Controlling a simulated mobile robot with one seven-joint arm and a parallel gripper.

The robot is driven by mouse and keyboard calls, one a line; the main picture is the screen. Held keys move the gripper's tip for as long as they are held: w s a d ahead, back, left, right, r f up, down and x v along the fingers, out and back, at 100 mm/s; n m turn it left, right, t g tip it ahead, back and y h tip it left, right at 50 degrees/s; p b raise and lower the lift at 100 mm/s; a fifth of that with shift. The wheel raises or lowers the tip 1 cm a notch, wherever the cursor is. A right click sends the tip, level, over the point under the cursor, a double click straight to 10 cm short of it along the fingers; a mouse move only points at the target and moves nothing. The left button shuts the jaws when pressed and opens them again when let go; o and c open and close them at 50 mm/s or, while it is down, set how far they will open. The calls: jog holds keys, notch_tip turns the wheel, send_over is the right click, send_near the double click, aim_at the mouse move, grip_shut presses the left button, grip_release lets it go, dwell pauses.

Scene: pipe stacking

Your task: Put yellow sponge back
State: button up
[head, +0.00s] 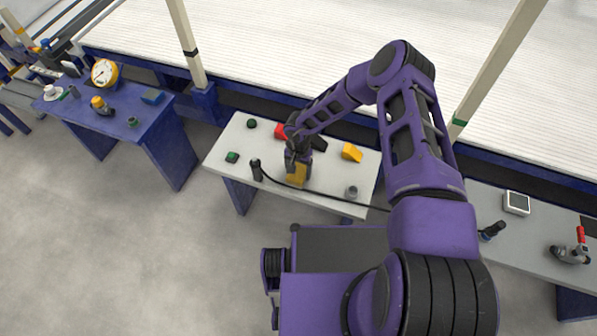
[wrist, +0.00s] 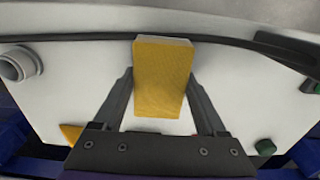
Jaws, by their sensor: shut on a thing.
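The yellow sponge (head: 297,174) is a block at the middle of the white table (head: 222,160) in the head view. In the wrist view the sponge (wrist: 162,80) stands between the two fingers. My gripper (head: 298,160) is over the table and shut on the sponge; its fingers also show in the wrist view (wrist: 162,95). I cannot tell whether the sponge's lower end touches the table.
A yellow wedge (head: 352,152), a grey pipe piece (head: 352,192), a red item (head: 281,131) and green pieces (head: 232,157) stand around. A blue table (head: 150,121) is left, a grey one (head: 530,235) right.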

aim_at(298, 170)
jog(key=shift+f, duration=0.15)
jog(key=shift+f+b, duration=0.3)
jog(key=o, duration=1.1)
jog(key=shift+r, duration=0.1)
jog(key=shift+r, duration=0.1)
notch_tip(298, 170, up, 12)
jog(key=p, duration=0.2)
jog(key=shift+r+p, duration=0.1)
jog(key=shift+p, duration=0.2)
